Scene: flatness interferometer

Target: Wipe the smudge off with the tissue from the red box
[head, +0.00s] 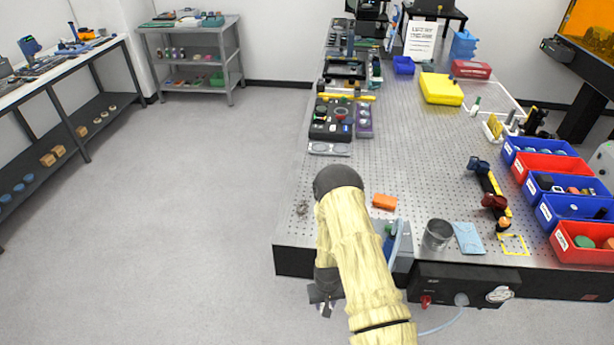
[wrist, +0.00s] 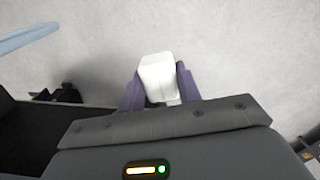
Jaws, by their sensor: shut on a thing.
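My gripper (wrist: 160,90) is shut on a white, block-shaped piece that looks like the tissue (wrist: 158,75), held between its two purple fingers. In the head view my gripper (head: 326,301) hangs low, off the table's front left corner, mostly hidden behind my arm; the tissue cannot be made out there. A dark grey smudge (head: 302,208) lies on the perforated metal table (head: 290,228) near its left edge, just left of my arm. A red box (head: 471,69) lies far back on the table, beside a yellow case.
An orange block (head: 384,201), a metal cup (head: 437,234) and a light blue cloth (head: 468,238) stand right of my arm. Blue and red bins (head: 550,165) line the right edge. A black unit (head: 463,284) is at the table front. Floor on the left is clear.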

